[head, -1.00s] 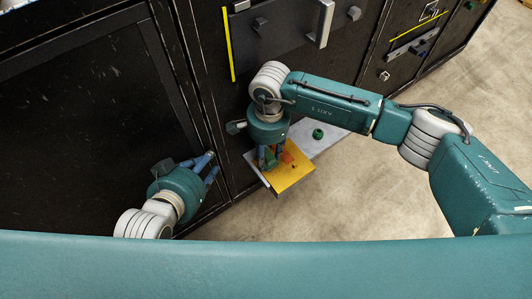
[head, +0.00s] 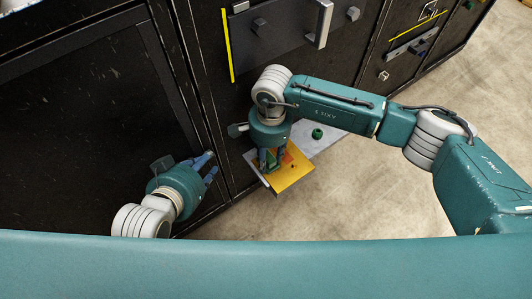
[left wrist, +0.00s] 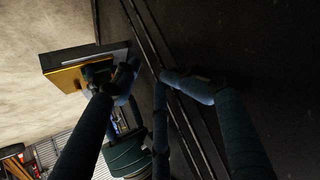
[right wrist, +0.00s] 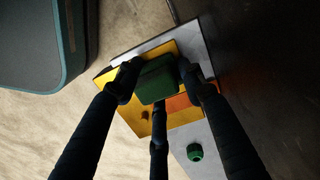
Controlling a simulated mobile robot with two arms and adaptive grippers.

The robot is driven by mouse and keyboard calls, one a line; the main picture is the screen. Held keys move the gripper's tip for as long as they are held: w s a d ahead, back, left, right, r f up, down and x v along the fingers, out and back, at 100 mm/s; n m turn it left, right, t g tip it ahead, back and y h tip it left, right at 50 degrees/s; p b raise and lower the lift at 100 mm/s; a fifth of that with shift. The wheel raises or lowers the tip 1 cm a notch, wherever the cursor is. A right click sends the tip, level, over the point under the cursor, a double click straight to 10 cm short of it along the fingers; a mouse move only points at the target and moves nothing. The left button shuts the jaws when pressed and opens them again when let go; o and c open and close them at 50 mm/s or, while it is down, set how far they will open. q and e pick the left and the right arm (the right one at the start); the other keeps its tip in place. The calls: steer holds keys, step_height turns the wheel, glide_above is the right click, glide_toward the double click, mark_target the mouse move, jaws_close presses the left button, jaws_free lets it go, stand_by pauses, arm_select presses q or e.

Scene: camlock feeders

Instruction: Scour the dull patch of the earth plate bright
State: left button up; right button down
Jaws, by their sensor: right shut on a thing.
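My right gripper (right wrist: 160,85) is shut on a green block-shaped pad (right wrist: 157,80). It holds the pad low over a yellow board (right wrist: 136,122), which also shows in the head view (head: 290,178). An orange plate (right wrist: 178,102) shows on the board beside the pad, partly covered by it. I cannot tell whether the pad touches the plate, and no dull patch can be made out. My left gripper (head: 208,164) is open and empty in front of the black cabinet, left of the board. The board and pad also show in the left wrist view (left wrist: 68,79).
The yellow board lies on a grey shelf (head: 322,142) at the cabinet's (head: 90,110) foot. A bar handle (head: 324,22) sticks out above. The concrete floor (head: 370,190) at right is clear.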

mark_target(276, 174)
steer(key=shift+s+d+f, duration=0.2)
steer(key=shift+s+d, duration=0.45)
steer(key=shift+d, duration=0.1)
steer(key=shift+s, duration=0.15)
arm_select(q)
steer(key=shift+s+a+f+g+y, duration=0.2)
steer(key=shift+s+a+g+y, duration=0.3)
steer(key=shift+s+a, duration=0.4)
arm_select(e)
steer(key=shift+a, duration=0.1)
steer(key=shift+a, duration=0.15)
steer(key=shift+r, duration=0.1)
arm_select(q)
steer(key=s+a+f+g+p, duration=0.1)
steer(key=s+a+f+g, duration=0.1)
steer(key=s, duration=0.4)
steer(key=shift+f+g+p, duration=0.3)
steer(key=shift+f+g, duration=0.3)
steer(key=shift+f, duration=0.35)
arm_select(e)
steer(key=shift+s+d, duration=0.85)
steer(key=shift+s, duration=0.15)
arm_select(q)
steer(key=shift+w+d+r, duration=0.15)
steer(key=shift+w, duration=0.25)
arm_select(e)
steer(key=shift+w, duration=0.1)
